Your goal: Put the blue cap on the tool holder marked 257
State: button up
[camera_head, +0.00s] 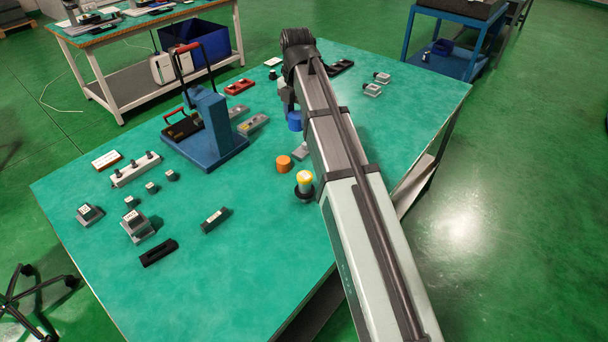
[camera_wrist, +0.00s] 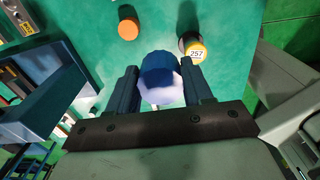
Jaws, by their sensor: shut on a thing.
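My gripper (camera_wrist: 166,80) is shut on the blue cap (camera_wrist: 157,68), with one dark finger on each side of it. A pale lavender surface shows beside the cap between the fingers; I cannot tell what it is. In the head view the blue cap (camera_head: 294,121) shows left of my arm, and the fingers are mostly hidden. The tool holder marked 257 (camera_wrist: 194,50) stands on the green table, apart from the cap, up and right of it in the wrist view. In the head view this holder (camera_head: 304,184) has a yellow band and a pale top, close beside my arm.
An orange cap (camera_head: 284,163) stands near the holder. A blue press-like stand (camera_head: 209,128) with a red-handled lever rises to the left. Several small blocks and holders lie at the table's left. The table (camera_head: 265,250) is clear at the front.

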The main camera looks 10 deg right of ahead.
jog(key=n, duration=0.1)
send_over(305, 174)
jog(key=n, duration=0.1)
jog(key=shift+s+f, duration=0.1)
jog(key=shift+f, duration=5.3)
jog(key=shift+f, duration=0.1)
jog(key=o, duration=1)
notch_tip(305, 174, up, 12)
jog(key=shift+r, duration=0.1)
